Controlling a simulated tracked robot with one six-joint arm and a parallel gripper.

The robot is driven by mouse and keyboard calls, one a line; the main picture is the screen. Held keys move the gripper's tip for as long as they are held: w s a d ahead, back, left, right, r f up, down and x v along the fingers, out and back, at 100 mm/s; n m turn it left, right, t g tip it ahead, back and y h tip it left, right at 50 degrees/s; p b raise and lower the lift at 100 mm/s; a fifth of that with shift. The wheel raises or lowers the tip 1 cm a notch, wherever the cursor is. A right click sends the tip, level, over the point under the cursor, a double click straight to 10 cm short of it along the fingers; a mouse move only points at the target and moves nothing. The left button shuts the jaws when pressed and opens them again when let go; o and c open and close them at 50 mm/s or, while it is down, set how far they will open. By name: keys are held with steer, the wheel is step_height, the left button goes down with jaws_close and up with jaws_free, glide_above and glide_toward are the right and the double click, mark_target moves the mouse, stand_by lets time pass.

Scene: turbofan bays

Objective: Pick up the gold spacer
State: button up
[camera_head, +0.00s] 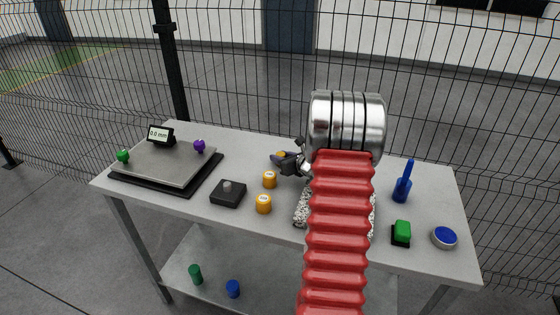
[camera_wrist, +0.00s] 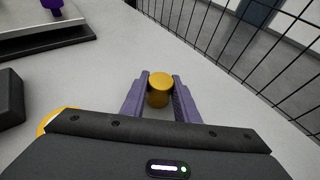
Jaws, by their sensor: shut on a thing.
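In the wrist view, a gold spacer (camera_wrist: 159,88) stands between the two purple fingers of my gripper (camera_wrist: 160,94), which is shut on it. In the head view, my gripper (camera_head: 280,158) is over the back middle of the table, and the held spacer shows as a small gold patch (camera_head: 281,154) at its tip, mostly hidden. I cannot tell whether it touches the table. Two more gold spacers (camera_head: 269,179) (camera_head: 263,204) stand on the table nearer the front. Part of a gold one (camera_wrist: 52,120) shows at lower left in the wrist view, mostly hidden by my gripper.
A grey plate on a black base (camera_head: 168,165) with a display reading 0.0 mm is at left. A black box with a knob (camera_head: 228,193) sits beside the spacers. A blue tool (camera_head: 402,188), green button (camera_head: 402,231) and blue disc (camera_head: 444,237) are at right. Wire fence (camera_head: 230,60) stands behind.

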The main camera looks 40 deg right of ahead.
mark_target(281, 154)
jaws_close()
step_height(281, 154, up, 10)
stand_by(0.6)
stand_by(0.4)
